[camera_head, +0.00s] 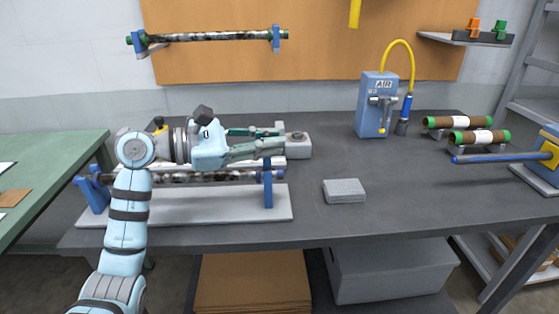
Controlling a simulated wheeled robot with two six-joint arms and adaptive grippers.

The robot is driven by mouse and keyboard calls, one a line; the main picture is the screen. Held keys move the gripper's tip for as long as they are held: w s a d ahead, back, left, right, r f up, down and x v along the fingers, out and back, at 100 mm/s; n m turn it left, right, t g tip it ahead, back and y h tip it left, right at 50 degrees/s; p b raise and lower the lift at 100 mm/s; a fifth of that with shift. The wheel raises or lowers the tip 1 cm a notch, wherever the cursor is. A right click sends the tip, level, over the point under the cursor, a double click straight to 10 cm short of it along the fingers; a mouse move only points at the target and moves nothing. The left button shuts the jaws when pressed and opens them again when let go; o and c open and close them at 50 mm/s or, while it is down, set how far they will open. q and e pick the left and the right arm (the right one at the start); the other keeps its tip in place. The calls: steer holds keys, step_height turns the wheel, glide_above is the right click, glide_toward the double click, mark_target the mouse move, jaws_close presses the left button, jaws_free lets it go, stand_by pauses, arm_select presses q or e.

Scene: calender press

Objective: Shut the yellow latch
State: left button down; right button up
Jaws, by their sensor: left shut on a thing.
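My left gripper (284,140) reaches in from the left over the back of the dark bench, its fingers pointing right. It is shut on a grey block (298,146) with a dark round knob on top; the fingertips partly hide the contact. A small yellow piece (159,121) shows just behind my left wrist. It may be the yellow latch, but the arm covers most of it, so I cannot tell its position. My right gripper is not in view.
A mottled roller (215,178) lies on blue stands over a pale base (240,207) in front of my gripper. A grey block (345,190) lies on the bench (400,215). A blue air box (372,100) and green-ended rolls (455,121) stand right.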

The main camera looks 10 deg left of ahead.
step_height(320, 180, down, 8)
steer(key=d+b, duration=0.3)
steer(key=b, duration=0.4)
arm_select(q)
step_height(320, 180, down, 6)
steer(key=s+m+t+h+b, duration=0.1)
steer(key=s+m+b, duration=0.2)
steer(key=m+b, duration=0.2)
steer(key=shift+d+r+m+h, duration=0.15)
steer(key=shift+d+m+h, duration=0.25)
steer(key=shift+m, duration=0.9)
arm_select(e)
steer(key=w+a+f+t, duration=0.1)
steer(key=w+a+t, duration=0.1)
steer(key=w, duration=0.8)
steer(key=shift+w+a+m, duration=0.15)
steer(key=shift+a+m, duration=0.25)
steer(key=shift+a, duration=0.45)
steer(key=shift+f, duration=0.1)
arm_select(q)
steer(key=c, duration=1.7)
jaws_free()
